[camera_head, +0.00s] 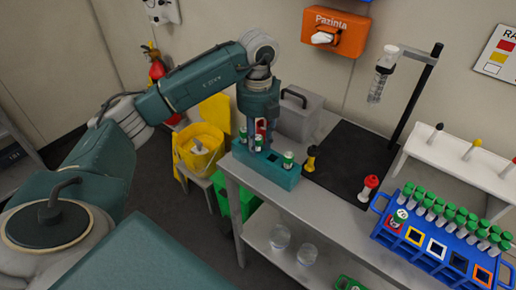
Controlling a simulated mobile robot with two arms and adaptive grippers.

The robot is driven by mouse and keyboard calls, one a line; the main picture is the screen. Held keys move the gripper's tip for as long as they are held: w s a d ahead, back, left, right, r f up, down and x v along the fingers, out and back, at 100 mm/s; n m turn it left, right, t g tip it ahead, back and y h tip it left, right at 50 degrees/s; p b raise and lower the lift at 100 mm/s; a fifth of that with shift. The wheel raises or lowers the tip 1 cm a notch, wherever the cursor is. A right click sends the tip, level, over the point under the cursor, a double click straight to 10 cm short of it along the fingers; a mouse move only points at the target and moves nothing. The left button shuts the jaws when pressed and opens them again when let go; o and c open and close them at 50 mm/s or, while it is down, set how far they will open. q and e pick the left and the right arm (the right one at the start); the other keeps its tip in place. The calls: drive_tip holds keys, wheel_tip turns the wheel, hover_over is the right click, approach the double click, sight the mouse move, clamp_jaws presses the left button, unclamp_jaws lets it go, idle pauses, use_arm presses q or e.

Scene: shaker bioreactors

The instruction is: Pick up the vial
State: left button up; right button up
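Several small vials with green caps stand in a teal rack (268,172) at the table's left end. One vial (288,159) stands at the rack's right side, clear of my gripper. Another vial (258,143) is right below my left gripper (260,130), with one more (243,134) just to its left. The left gripper points down over the rack, its fingers close around the vial area. Whether they touch or grip a vial is too small to tell. My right gripper is out of view.
A blue rack (408,245) with several green-capped tubes is at the right. A black mat (345,160), a stand with a hanging bottle (380,78) and a grey box (298,115) are behind. A yellow bucket (198,150) stands left of the table.

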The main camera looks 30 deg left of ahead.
use_arm(q)
drive_tip(key=c, duration=0.6)
